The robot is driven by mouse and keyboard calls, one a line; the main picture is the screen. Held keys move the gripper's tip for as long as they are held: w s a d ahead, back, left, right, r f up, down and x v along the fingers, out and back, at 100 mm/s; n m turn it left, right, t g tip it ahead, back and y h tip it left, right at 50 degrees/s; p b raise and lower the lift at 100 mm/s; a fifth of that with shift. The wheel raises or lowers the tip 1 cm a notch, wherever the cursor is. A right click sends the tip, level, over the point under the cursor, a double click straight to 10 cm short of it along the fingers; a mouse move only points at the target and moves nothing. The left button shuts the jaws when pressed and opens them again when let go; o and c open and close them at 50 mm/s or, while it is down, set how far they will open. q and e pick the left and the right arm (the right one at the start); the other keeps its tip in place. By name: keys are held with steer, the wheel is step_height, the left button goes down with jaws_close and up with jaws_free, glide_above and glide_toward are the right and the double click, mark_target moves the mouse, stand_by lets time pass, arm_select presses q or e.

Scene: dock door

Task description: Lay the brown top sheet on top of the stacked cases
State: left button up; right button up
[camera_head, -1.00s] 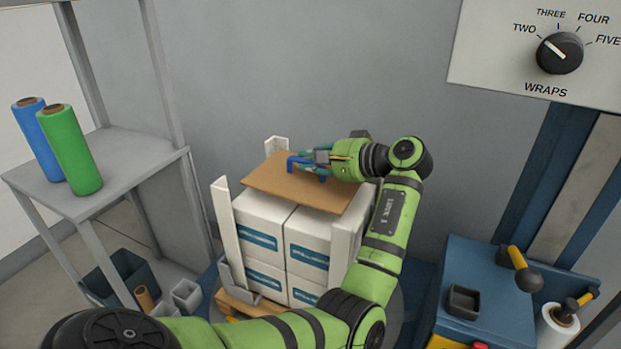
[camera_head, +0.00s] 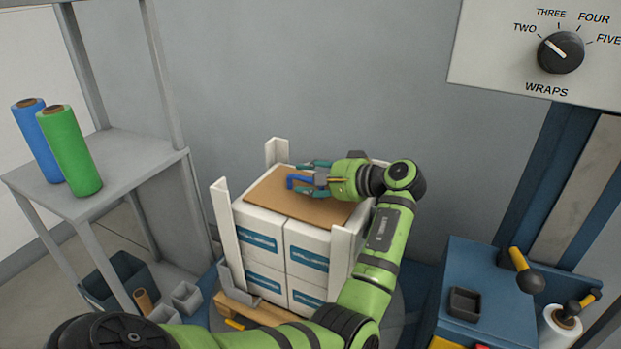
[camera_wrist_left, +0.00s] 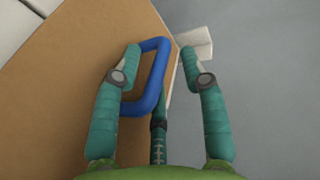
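The brown top sheet (camera_head: 262,194) lies flat on the stacked white cases (camera_head: 260,232), with a white margin showing at the left and front. A blue loop handle (camera_head: 293,181) stands on the sheet toward its back right. My left gripper (camera_head: 302,178) is over the sheet, its fingers apart on either side of the handle. In the left wrist view the blue handle (camera_wrist_left: 150,105) is between the spread fingers, close to the left one and clear of the right one. The sheet (camera_wrist_left: 60,100) fills the left of that view. My right gripper is not in view.
White corner posts (camera_head: 224,222) rise around the stack, which stands on a wooden pallet (camera_head: 255,311). A shelf (camera_head: 130,160) with blue and green rolls is at the left. A blue machine cabinet (camera_head: 480,265) is at the right; a grey wall is behind.

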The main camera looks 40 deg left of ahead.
arm_select(q)
steer(key=shift+d+r, duration=0.15)
steer(key=shift+r, duration=0.05)
steer(key=v, duration=1.1)
steer(key=shift+d+r, duration=0.15)
steer(key=shift+d, duration=0.15)
stand_by(1.9)
